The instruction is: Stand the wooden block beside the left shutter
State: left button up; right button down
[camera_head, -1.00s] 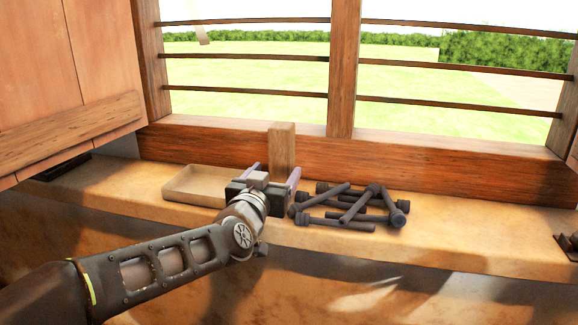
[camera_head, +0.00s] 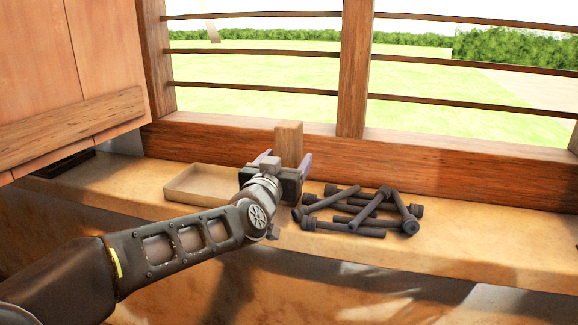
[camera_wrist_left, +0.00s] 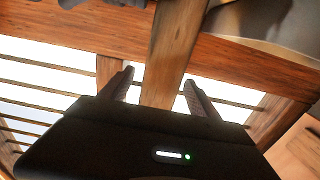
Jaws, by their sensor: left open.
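The wooden block (camera_head: 289,143) stands upright on the sill against the window's lower rail. My left gripper (camera_head: 285,165) is in front of it, with its jaws open and one finger to each side of the block. The lower part of the block is hidden behind the gripper. In the left wrist view the block (camera_wrist_left: 172,55) shows between the two open fingers (camera_wrist_left: 158,88); I cannot tell whether they touch it. The left shutter (camera_head: 70,75) is the wooden panel at the left of the window. My right gripper is not in view.
A shallow tan tray (camera_head: 178,199) lies on the sill (camera_head: 100,185) just left of the gripper. Several dark bolt-like pieces (camera_head: 345,226) lie in a heap to the right. A dark flat piece (camera_head: 62,163) lies under the shutter. Sill between shutter and tray is largely clear.

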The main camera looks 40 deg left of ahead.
pick_arm(q)
jog(key=b+x, duration=0.2)
jog(key=x, duration=0.3)
dwell(0.3)
dwell(0.4)
jog(key=shift+r, duration=0.1)
grip_shut()
dwell(0.5)
